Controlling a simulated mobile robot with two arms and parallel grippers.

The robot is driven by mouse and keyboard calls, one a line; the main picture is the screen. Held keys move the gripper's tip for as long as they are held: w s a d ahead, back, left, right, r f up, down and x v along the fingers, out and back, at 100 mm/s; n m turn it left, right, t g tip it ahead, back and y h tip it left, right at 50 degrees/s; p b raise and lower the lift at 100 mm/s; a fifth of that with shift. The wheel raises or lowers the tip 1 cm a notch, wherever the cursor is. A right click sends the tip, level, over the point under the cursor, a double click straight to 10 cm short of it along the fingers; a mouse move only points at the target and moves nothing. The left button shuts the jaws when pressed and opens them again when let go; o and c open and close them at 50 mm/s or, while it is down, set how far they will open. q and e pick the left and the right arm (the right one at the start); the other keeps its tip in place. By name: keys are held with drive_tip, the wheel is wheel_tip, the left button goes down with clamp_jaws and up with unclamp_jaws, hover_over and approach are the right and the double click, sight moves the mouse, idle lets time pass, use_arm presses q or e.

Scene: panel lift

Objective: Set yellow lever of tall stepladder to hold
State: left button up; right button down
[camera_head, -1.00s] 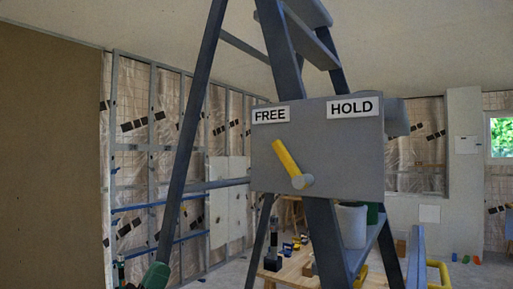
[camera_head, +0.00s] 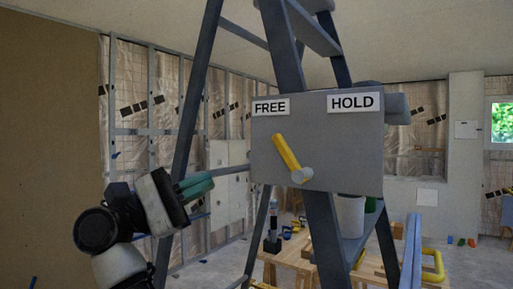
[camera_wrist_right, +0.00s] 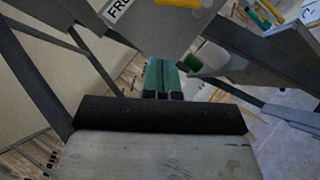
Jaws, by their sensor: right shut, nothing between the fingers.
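The tall stepladder (camera_head: 190,120) carries a grey panel (camera_head: 345,150) with a FREE label (camera_head: 271,107) at left and a HOLD label (camera_head: 353,102) at right. The yellow lever (camera_head: 287,151) leans up and left from its pivot, toward FREE. My right gripper (camera_head: 208,184), with green fingers, is left of the panel and lower than the lever tip, apart from the lever. It is shut and empty. In the right wrist view the shut fingers (camera_wrist_right: 161,66) point toward the panel (camera_wrist_right: 165,30), with part of the yellow lever (camera_wrist_right: 180,3) at the top edge. My left gripper is not in view.
A white bucket (camera_head: 350,216) stands on the ladder behind and below the panel. A wooden table (camera_head: 292,258) with small items is behind the ladder. A brown wall board (camera_head: 48,150) is at left. The ladder's left leg stands close to my right gripper.

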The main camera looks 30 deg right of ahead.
sight(276, 143)
drive_tip(key=shift+s+d+r+p, duration=0.85)
drive_tip(key=shift+d+r, duration=0.05)
drive_tip(key=shift+d, duration=0.4)
drive_tip(key=shift+s+d+r+p, duration=0.85)
drive_tip(key=shift+d+r+p, duration=0.05)
drive_tip(key=shift+d, duration=0.45)
drive_tip(key=shift+s+d+r+p, duration=0.85)
drive_tip(key=shift+d+r, duration=0.05)
drive_tip(key=shift+d, duration=0.4)
drive_tip(key=shift+d, duration=0.15)
